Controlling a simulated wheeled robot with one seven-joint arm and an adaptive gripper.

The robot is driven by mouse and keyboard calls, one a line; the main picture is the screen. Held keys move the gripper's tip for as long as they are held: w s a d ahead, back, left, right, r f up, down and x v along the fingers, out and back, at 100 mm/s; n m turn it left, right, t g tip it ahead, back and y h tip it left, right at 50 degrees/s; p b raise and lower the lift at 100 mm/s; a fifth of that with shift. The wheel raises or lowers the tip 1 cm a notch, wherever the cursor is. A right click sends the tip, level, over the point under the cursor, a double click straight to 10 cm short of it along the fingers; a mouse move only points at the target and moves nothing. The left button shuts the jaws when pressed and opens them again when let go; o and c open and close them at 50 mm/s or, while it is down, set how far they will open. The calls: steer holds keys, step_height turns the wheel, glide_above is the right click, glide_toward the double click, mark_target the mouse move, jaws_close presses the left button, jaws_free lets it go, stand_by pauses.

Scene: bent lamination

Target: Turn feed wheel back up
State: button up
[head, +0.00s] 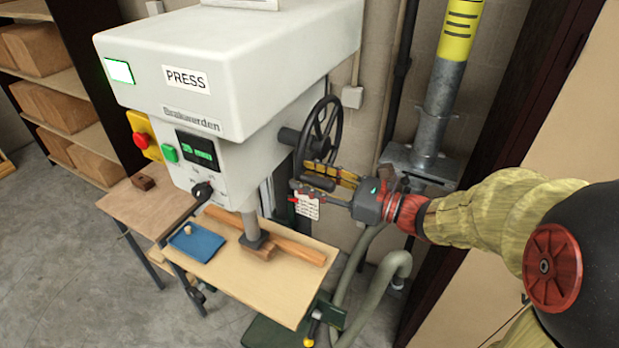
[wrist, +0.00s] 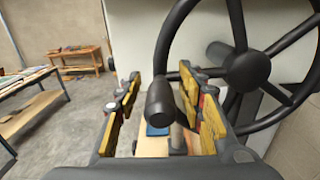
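The feed wheel (head: 321,130) is a black spoked handwheel on the right side of the white press (head: 225,60). Its dark crank handle (head: 317,183) sits low on the rim in the head view. My gripper (head: 331,178) is at this handle, reaching in from the right. In the wrist view the handle (wrist: 160,102) lies between the two yellow-padded fingers of my gripper (wrist: 163,108). The fingers are apart, with a visible gap on the left side of the handle. The wheel's hub and spokes (wrist: 246,70) fill the upper right there.
The press ram (head: 252,228) reaches down to a wood piece on the pale press table (head: 285,290). A blue tray (head: 197,243) lies on that table. A grey pipe with a yellow band (head: 440,90) and a hose (head: 395,262) stand right of the press.

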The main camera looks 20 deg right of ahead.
steer(key=shift+c, duration=0.3)
jaws_close()
stand_by(0.6)
